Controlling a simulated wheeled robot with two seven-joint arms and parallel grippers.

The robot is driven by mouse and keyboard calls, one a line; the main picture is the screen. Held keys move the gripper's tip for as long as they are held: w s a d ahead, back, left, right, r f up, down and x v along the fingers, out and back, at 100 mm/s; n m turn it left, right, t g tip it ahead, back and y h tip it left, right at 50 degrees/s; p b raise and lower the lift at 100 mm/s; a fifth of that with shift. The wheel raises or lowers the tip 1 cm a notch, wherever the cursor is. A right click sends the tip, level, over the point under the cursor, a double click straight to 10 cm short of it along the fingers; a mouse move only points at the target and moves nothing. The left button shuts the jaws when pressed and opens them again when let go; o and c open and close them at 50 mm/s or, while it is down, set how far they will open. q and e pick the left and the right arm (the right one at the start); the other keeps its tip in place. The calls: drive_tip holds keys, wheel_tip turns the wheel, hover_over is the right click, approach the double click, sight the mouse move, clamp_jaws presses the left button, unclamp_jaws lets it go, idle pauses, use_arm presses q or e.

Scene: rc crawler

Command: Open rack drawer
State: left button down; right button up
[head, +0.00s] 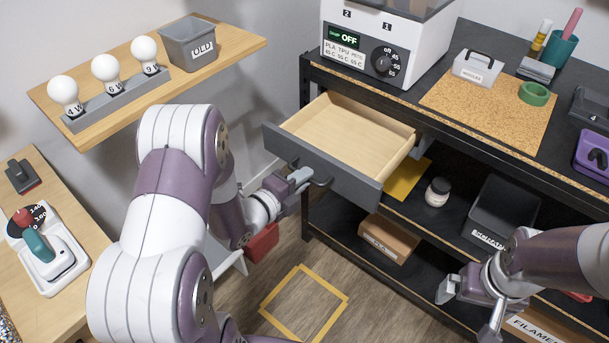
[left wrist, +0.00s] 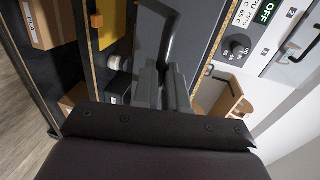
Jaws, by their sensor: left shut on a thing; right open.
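The rack drawer (head: 345,135) is pulled out from under the rack's top. Its light wood inside is empty and its dark grey front (head: 325,168) faces me. My left gripper (head: 300,178) is shut on the drawer handle (head: 318,180), a dark bar on the front. In the left wrist view the handle (left wrist: 172,38) rises from between the fingers of my left gripper (left wrist: 163,85). My right gripper (head: 468,305) is open and empty, in front of the rack's lower shelves, apart from the drawer.
A dryer box (head: 385,45) reading OFF stands on the rack top, beside a cork mat (head: 490,105). Below are a white jar (head: 437,192), a black bin (head: 500,212) and a cardboard box (head: 388,238). A yellow square (head: 304,304) marks the floor. A bulb shelf (head: 150,80) hangs left.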

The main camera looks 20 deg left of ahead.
use_arm(q)
drive_tip(key=c, duration=1.2)
unclamp_jaws()
drive_tip(key=shift+o, duration=0.2)
drive_tip(key=v, duration=1.2)
drive_tip(key=shift+s+p, duration=0.3)
drive_tip(key=shift+p, duration=0.15)
drive_tip(key=shift+a, duration=0.1)
